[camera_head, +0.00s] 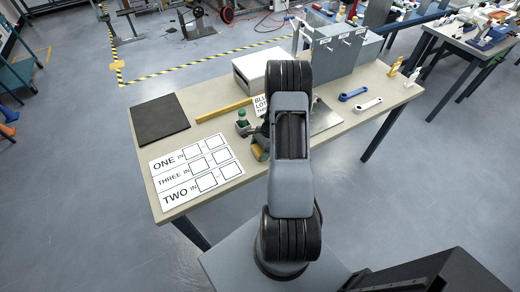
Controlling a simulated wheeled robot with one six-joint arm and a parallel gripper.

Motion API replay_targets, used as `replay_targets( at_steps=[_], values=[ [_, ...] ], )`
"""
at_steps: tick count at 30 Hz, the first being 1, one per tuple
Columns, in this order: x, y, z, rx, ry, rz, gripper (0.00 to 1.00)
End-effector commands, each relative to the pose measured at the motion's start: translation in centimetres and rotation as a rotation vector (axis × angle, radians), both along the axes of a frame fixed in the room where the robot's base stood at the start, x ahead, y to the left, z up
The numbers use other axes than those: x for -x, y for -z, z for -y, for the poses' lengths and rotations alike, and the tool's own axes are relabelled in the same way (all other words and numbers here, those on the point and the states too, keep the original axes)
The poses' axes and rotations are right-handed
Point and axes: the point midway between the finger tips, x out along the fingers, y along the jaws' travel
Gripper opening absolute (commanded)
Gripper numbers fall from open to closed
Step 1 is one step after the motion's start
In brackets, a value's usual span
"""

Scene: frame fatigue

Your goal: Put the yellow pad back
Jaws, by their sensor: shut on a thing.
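My arm fills the middle of the view and hides much of my gripper (257,140), which is low over the table just left of the arm. A small yellow piece, seemingly the yellow pad (259,153), shows at the gripper, partly hidden behind the arm. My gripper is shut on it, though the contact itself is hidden. A white sheet (197,171) with rows marked ONE, THREE and TWO and empty outlined boxes lies at the table's front left.
A green-topped item (242,116) stands beside the gripper. A yellow bar (223,110) and black mat (159,119) lie left. Behind are a white box (257,68) and grey cabinet (338,50). Blue (353,94) and white (368,104) wrench-like parts lie right.

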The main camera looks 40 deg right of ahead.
Motion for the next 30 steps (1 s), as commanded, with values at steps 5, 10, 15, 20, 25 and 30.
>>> replay_targets(
  at_steps=[5, 10, 15, 20, 25, 30],
  values=[
    [0.0, 0.1, 0.0, 0.000, 0.000, 0.000, 0.91],
    [0.0, 0.1, 0.0, 0.000, 0.000, 0.000, 1.00],
    [0.0, 0.1, 0.0, 0.000, 0.000, 0.000, 1.00],
    [0.0, 0.0, 0.0, -0.001, 0.000, -0.001, 1.00],
    [0.0, -1.7, 0.9, 0.004, 0.002, 0.006, 1.00],
    [0.4, -5.2, 2.5, 0.004, 0.001, 0.005, 1.00]
  ],
)
